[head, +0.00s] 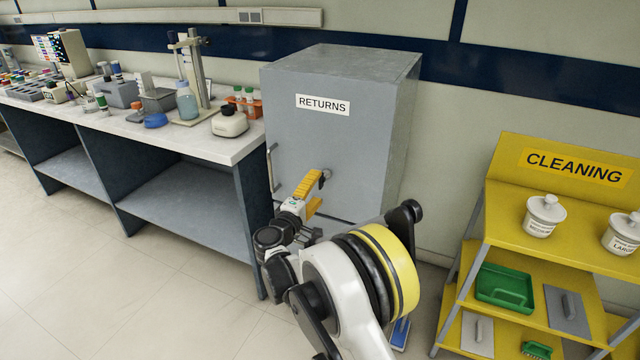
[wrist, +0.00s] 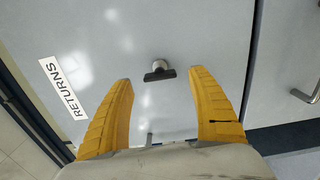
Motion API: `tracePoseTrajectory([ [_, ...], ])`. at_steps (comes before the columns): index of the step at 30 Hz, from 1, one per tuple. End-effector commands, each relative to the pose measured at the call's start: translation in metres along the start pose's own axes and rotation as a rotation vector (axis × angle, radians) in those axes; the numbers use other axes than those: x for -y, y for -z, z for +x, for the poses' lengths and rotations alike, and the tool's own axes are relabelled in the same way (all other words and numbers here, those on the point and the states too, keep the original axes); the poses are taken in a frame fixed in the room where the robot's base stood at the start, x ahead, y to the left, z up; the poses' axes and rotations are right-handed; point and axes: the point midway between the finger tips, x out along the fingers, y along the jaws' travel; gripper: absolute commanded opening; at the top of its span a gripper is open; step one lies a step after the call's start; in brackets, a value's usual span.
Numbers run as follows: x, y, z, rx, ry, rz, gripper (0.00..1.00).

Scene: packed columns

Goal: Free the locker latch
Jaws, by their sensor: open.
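The grey locker (head: 300,130) with a RETURNS label stands against the wall, its door closed. In the wrist view the latch (wrist: 158,68) has a round metal base and a dark crossbar, and shows in the gap ahead of the fingertips. My gripper (head: 318,188) has yellow fingers and is in front of the door, close to the latch. In the wrist view my gripper (wrist: 161,78) is open and empty. I cannot tell whether a fingertip touches the door.
A vertical door handle (head: 273,167) is at the locker's left edge. Another handle (wrist: 307,93) shows beyond a dark gap in the wrist view. A lab bench (head: 190,140) crowded with equipment stands left. A yellow CLEANING shelf (head: 555,235) stands right. Floor at lower left is clear.

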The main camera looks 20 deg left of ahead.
Motion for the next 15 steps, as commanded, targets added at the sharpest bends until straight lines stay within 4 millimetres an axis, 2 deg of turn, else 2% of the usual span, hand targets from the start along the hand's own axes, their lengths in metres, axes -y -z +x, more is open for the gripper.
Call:
tracePoseTrajectory([
  [1, 0.000, 0.001, -0.013, -0.002, 0.000, 0.000, 0.68],
  [6, 0.000, 0.001, -0.051, -0.003, 0.000, 0.000, 0.68],
  [10, 0.000, 0.001, -0.072, -0.002, 0.000, 0.000, 0.68],
  [15, 0.000, 0.000, -0.084, 0.001, 0.000, 0.000, 0.68],
])
